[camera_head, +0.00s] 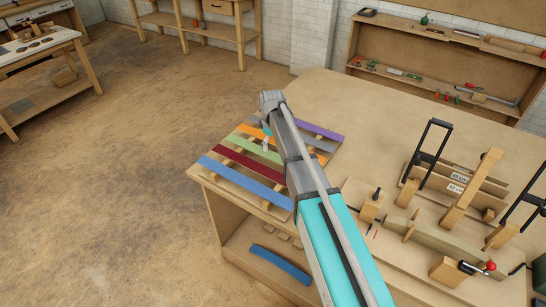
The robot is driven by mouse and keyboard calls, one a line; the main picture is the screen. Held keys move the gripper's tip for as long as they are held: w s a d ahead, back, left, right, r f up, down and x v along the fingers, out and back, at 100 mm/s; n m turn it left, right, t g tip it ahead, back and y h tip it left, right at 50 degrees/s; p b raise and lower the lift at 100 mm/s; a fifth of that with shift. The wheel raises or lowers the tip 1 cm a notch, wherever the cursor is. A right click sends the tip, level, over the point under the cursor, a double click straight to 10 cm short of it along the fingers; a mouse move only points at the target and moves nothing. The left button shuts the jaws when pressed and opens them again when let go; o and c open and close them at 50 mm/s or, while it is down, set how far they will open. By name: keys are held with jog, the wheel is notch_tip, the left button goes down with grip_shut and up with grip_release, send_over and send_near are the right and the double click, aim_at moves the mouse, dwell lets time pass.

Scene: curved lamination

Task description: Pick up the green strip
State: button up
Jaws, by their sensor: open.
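The green strip (249,146) lies among several coloured strips on the left part of the wooden workbench, between the dark red strip and the orange strip. My arm reaches over the bench from the lower right and covers part of the strips' right side. My gripper (266,146) hangs from the arm's far end, over or close to the green strip. It is small and partly hidden here; it is open, with nothing seen held. I cannot tell whether it touches the strip.
Blue (245,183), dark red (247,165), orange (251,131) and purple (320,130) strips lie nearby on wooden supports. Clamps and a wooden form (440,240) fill the bench's right side. Another blue strip (281,265) lies on the lower shelf. The bench's back is clear.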

aim_at(272, 156)
jog(key=shift+f, duration=0.1)
jog(key=shift+f+b, duration=2.55)
jog(key=shift+b, duration=0.05)
jog(key=shift+f, duration=0.2)
jog(key=shift+c, duration=0.3)
jog(key=c, duration=1)
